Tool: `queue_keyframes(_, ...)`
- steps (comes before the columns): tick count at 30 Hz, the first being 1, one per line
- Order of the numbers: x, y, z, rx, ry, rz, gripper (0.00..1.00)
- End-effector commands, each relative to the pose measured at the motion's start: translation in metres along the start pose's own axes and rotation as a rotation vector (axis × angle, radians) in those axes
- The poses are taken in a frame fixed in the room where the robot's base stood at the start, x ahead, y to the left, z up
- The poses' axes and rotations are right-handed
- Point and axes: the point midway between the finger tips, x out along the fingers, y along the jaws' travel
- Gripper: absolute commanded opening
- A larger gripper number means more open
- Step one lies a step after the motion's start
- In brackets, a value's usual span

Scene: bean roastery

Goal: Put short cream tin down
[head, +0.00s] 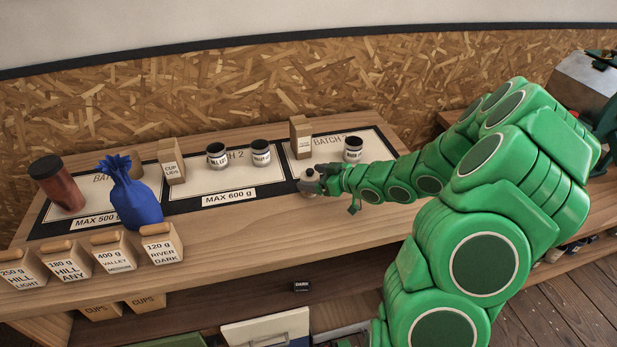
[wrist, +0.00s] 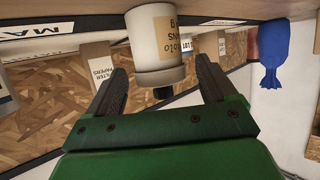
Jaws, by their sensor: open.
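The short cream tin (wrist: 152,35) fills the upper middle of the wrist view, which shows the scene upside down. It has a tan label and a dark knob on its lid. It appears to stand upright on the wooden worktop. My gripper (wrist: 160,66) is open, with one finger on each side of the tin's lid end and a gap beside each. In the head view my gripper (head: 314,184) is at the front edge of the right-hand mat, and the tin (head: 309,174) is small and largely hidden there.
Mats (head: 222,180) along the worktop bear black-lidded tins (head: 353,149) and cardboard boxes (head: 301,137). A blue bag (head: 134,200) and a brown-red canister (head: 60,187) stand at the left. Labelled wooden bins (head: 113,252) line the front left. The worktop's front middle is clear.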

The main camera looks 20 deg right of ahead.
Motion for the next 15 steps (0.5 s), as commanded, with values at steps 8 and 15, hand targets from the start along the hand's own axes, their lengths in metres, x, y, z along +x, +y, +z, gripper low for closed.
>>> queue_keyframes(8, -0.028, 0.000, 0.001, 0.001, -0.001, 0.000, 0.85)
queue_keyframes(15, -0.053, 0.000, 0.001, 0.001, 0.000, 0.001, 0.85)
